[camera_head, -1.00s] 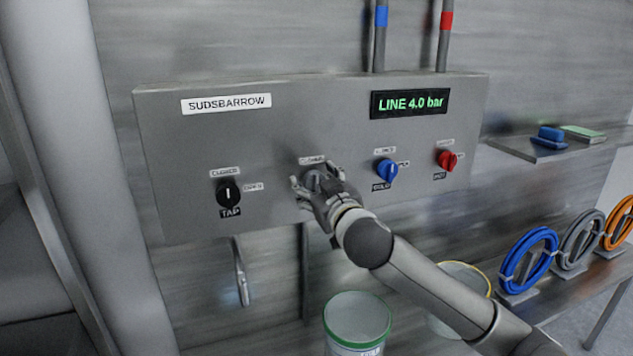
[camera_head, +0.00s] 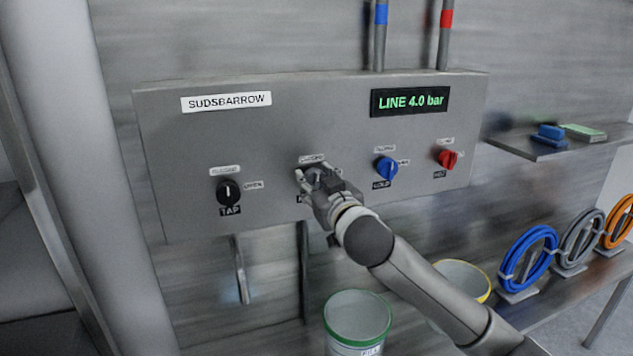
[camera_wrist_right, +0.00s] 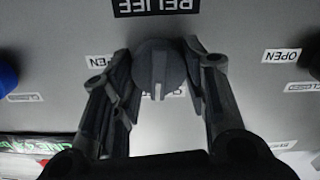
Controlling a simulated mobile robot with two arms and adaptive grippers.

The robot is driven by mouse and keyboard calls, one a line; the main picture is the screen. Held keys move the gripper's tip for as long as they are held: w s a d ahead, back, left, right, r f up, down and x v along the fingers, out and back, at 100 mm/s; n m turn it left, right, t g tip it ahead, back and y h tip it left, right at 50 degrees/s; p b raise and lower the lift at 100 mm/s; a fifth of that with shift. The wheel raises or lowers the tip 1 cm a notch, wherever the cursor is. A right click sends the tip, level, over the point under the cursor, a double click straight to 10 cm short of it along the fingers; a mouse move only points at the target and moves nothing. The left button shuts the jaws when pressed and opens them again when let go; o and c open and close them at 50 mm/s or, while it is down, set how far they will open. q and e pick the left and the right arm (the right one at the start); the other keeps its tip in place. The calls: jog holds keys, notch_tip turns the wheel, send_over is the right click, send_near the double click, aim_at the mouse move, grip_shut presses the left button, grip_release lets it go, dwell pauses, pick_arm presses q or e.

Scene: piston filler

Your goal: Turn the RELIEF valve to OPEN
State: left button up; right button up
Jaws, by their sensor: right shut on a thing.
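The RELIEF valve is a round dark grey knob (camera_wrist_right: 158,65) on the grey panel. Its RELIEF label (camera_wrist_right: 155,5) shows upside down in the right wrist view. The knob's ridge lies along the vertical of that view. My right gripper (camera_head: 314,175) is at the knob, and its fingers (camera_wrist_right: 159,72) are shut on it from both sides. In the head view the gripper hides most of the knob and its lower label. My left gripper is not in view.
The black TAP knob (camera_head: 228,192) is to the left; the blue COLD knob (camera_head: 386,169) and red HOT knob (camera_head: 447,160) are to the right. The display (camera_head: 410,102) reads LINE 4.0 bar. A green-rimmed bucket (camera_head: 358,321) stands below.

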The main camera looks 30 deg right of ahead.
jog(key=m, duration=0.3)
jog(key=shift+m, duration=0.3)
jog(key=m+p, duration=0.3)
jog(key=m, duration=0.1)
jog(key=shift+d, duration=0.15)
jog(key=m+p, duration=0.4)
jog(key=m, duration=0.1)
jog(key=shift+m, duration=0.4)
jog(key=shift+s+d+f+m+p, duration=0.1)
jog(key=shift+m+p, duration=0.65)
jog(key=shift+m, duration=0.1)
jog(key=shift+d+f+m+p, duration=0.1)
jog(key=shift+m+p, duration=0.65)
jog(key=shift+m, duration=0.1)
jog(key=o, duration=1)
jog(key=shift+o, duration=0.2)
jog(key=shift+s+a, duration=0.1)
